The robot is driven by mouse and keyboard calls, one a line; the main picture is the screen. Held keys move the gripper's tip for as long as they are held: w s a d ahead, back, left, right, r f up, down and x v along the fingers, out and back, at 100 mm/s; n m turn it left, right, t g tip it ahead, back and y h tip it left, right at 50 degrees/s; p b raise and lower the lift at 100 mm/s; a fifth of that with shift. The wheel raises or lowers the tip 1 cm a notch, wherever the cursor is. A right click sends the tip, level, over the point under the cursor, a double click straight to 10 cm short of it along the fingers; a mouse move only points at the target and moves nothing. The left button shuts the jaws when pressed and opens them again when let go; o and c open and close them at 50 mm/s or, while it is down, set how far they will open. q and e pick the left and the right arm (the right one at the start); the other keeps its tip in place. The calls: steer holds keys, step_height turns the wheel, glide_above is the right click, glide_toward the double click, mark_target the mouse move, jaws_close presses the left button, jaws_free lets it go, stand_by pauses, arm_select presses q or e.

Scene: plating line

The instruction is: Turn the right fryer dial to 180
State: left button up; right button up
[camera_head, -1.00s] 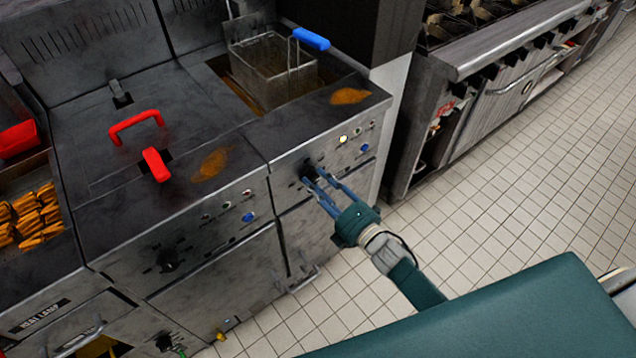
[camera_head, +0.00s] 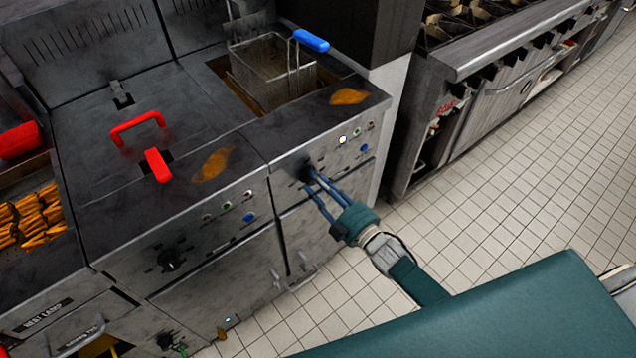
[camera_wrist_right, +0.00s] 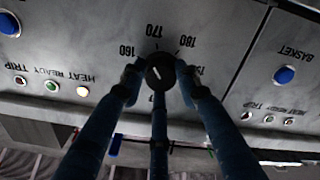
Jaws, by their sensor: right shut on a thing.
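The right fryer dial (camera_head: 306,172) is a black knob on the front panel of the right fryer. It shows face-on in the right wrist view (camera_wrist_right: 160,72), with the numbers 160, 170 and 180 around it and a short white pointer line on it. I cannot tell exactly which number the pointer marks. My right gripper (camera_head: 314,182) has blue fingers closed around the dial; in the right wrist view its fingers (camera_wrist_right: 160,85) come up on both sides of and below the knob, hiding part of the scale. My left gripper is not in view.
The yellow lamp (camera_head: 343,139) on the right fryer is lit. The left fryer has its own dial (camera_head: 169,259) and red handles (camera_head: 137,126). A basket with a blue handle (camera_head: 311,40) sits in the right fryer. Tiled floor (camera_head: 520,180) is free to the right.

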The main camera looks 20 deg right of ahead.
steer(key=m, duration=1.3)
steer(key=shift+s+f, duration=0.1)
steer(key=shift+f, duration=0.2)
steer(key=shift+a+m, duration=0.1)
steer(key=shift+m, duration=0.3)
steer(key=shift+s+a+f, duration=0.1)
steer(key=shift+f, duration=0.05)
steer(key=o, duration=1.1)
steer(key=shift+o, duration=0.2)
steer(key=shift+r, duration=0.2)
steer(key=v, duration=1.1)
steer(key=shift+s, duration=0.4)
